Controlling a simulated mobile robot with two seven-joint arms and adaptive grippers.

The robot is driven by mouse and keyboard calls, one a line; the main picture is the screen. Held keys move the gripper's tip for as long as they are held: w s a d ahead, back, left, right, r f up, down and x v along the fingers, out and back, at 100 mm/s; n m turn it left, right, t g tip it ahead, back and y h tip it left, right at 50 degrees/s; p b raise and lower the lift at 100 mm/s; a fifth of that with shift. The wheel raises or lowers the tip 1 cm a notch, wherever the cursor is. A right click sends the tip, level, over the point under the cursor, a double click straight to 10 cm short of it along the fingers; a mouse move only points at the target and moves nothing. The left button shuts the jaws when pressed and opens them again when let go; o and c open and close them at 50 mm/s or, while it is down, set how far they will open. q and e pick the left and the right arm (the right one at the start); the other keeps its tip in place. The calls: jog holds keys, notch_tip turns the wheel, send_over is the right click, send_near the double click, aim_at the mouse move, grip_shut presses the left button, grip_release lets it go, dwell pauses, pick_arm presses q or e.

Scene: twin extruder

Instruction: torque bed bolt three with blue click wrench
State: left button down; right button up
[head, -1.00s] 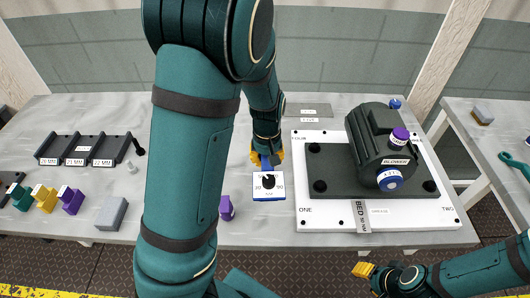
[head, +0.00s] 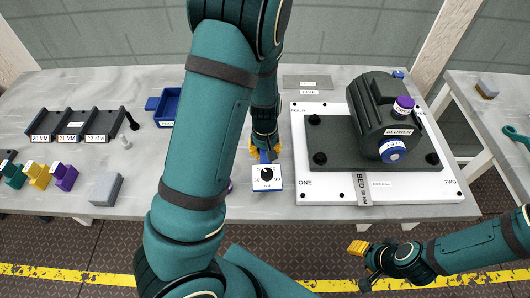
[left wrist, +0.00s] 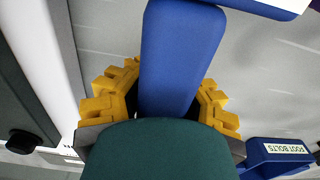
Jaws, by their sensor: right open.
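My left gripper (head: 264,150) has its yellow fingers on both sides of a blue handle (left wrist: 180,55), shut on it. The handle joins a white block with blue edges and a black dial (head: 267,177), left of the bed; this may be the blue click wrench. In the left wrist view the fingertips are partly hidden behind the handle. The white bed plate (head: 330,194) carries a dark green base with black bolts, including one at its front left (head: 320,158). Front corners read ONE and TWO; the back labels are too small to read. My right gripper (head: 360,250) is open and empty beyond the table's front edge.
A dark blower (head: 372,112) with blue and purple caps stands on the base. Left are a black socket rack (head: 80,123), coloured blocks (head: 40,174), a grey block (head: 106,189) and a blue foot-bolts bin (head: 167,107). My left arm hides the table's middle.

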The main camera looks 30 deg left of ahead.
pick_arm(q)
jog(key=shift+r, duration=0.1)
jog(key=shift+f+b, duration=0.3)
jog(key=shift+f, duration=0.35)
jog(key=c, duration=1)
grip_release()
notch_tip(320, 180, up, 15)
jog(key=p, duration=0.5)
jog(key=shift+f, duration=0.15)
jog(key=shift+s, duration=0.1)
